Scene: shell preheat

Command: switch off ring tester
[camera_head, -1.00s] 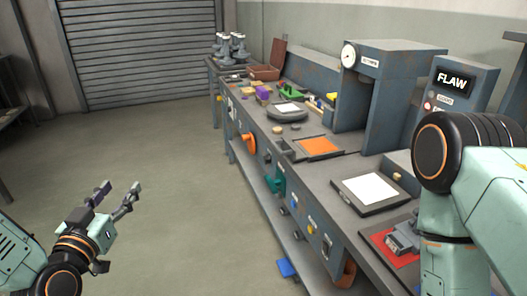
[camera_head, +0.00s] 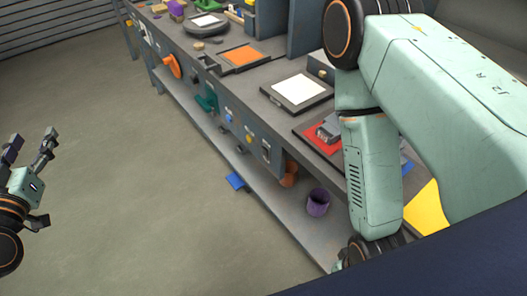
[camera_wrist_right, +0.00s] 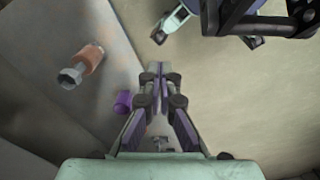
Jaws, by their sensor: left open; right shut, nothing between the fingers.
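I cannot pick out a ring tester by any readable label now. My left gripper (camera_head: 31,146) is open and empty over the floor at the left edge, away from the bench. My right gripper (camera_wrist_right: 158,70) is shut and empty in the right wrist view, apart from the nearby cups. In the head view my right arm hides part of the bench.
On the bench top are an orange-faced tray (camera_head: 244,56), a white plate (camera_head: 299,89) and a red mat (camera_head: 322,134) with a grey fixture. The floor at left is clear.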

